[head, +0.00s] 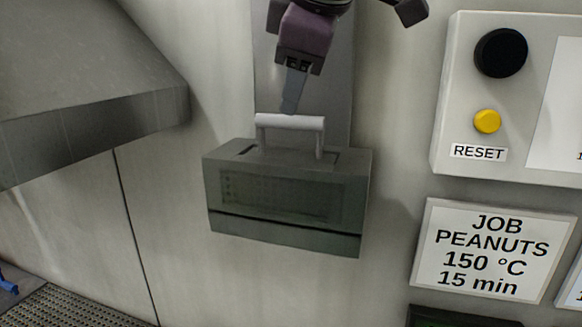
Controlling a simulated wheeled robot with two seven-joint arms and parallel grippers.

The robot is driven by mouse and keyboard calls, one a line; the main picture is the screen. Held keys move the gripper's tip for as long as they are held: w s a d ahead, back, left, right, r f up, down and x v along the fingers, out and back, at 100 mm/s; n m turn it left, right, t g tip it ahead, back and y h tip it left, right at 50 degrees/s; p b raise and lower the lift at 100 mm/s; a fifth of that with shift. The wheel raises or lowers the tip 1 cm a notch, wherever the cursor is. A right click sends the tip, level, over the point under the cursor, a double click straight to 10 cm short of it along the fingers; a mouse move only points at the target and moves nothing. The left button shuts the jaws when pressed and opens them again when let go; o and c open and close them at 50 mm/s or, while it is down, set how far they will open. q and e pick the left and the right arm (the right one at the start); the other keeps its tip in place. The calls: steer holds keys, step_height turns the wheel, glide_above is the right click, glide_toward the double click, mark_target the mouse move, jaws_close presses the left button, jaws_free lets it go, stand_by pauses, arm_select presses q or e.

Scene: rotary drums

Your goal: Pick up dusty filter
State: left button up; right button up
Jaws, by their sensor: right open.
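The dusty filter shows as a pale grey bar handle (290,121) standing up from the top slot of a dark grey box housing (287,245) on the wall. A dull, speckled panel (280,194) shows through the housing's front window; I cannot tell how much of it is the filter. My right gripper (291,103) comes down from the top, with its fingers just above and behind the handle's left half. It is open and holds nothing. The fingers line up edge-on, so the gap between them is hidden. My left gripper is not in view.
A control panel (445,120) with a black knob (501,53) and a yellow reset button (487,121) is at the right. Below it hangs a job sign (488,252). A grey metal hood (90,120) juts out at the upper left. The wall beside the housing is clear.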

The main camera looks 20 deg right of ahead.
mark_target(289, 120)
steer(key=x, duration=0.2)
steer(key=p+x, duration=0.1)
steer(key=x, duration=0.4)
steer(key=shift+d, duration=0.3)
steer(key=shift+w+f, duration=0.2)
steer(key=shift+w, duration=0.05)
steer(key=shift+w+a, duration=0.1)
steer(key=shift+c, duration=0.9)
steer(key=shift+s+a, duration=0.1)
steer(key=shift+s, duration=0.15)
steer(key=shift+c, duration=1.1)
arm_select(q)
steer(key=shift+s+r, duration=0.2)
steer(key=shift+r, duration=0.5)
arm_select(e)
jaws_close()
